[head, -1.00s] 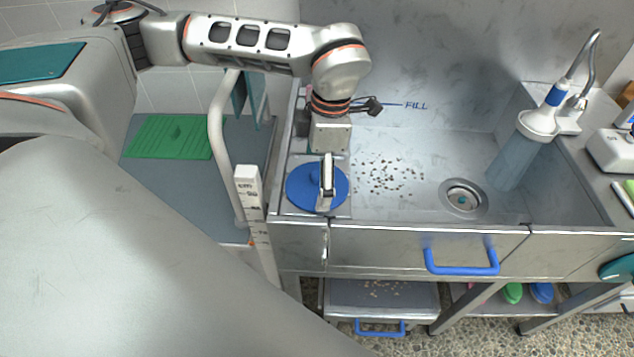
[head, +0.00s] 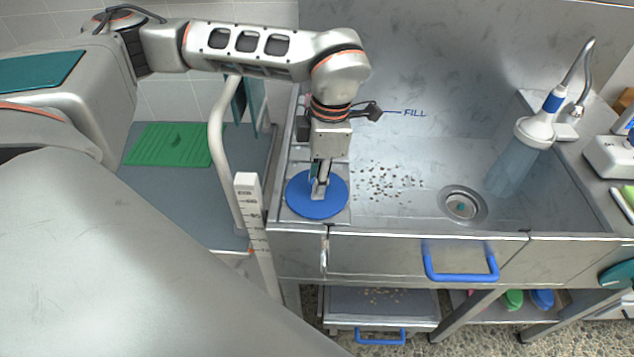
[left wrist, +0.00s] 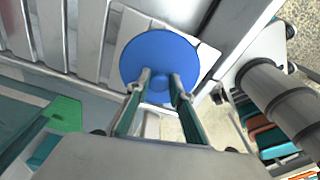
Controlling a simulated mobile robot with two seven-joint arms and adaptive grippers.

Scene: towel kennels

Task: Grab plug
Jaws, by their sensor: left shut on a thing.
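The plug, a round blue disc (head: 308,206), lies on the metal ledge at the left end of the sink in the head view. It also shows in the left wrist view (left wrist: 157,52), flat on a pale square surface. My left gripper (head: 320,190) points down over the middle of the disc and is shut on the plug. In the left wrist view its two fingers (left wrist: 160,82) reach onto the disc from below. The part between the fingertips is hidden or too small to make out. My right gripper is not in view.
The steel sink basin (head: 410,170) lies to the right, with dark grains on its floor and a round drain (head: 462,205). A tap with a blue-grey cylinder (head: 515,160) stands at the far right. A white marked post (head: 252,215) stands left of the ledge.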

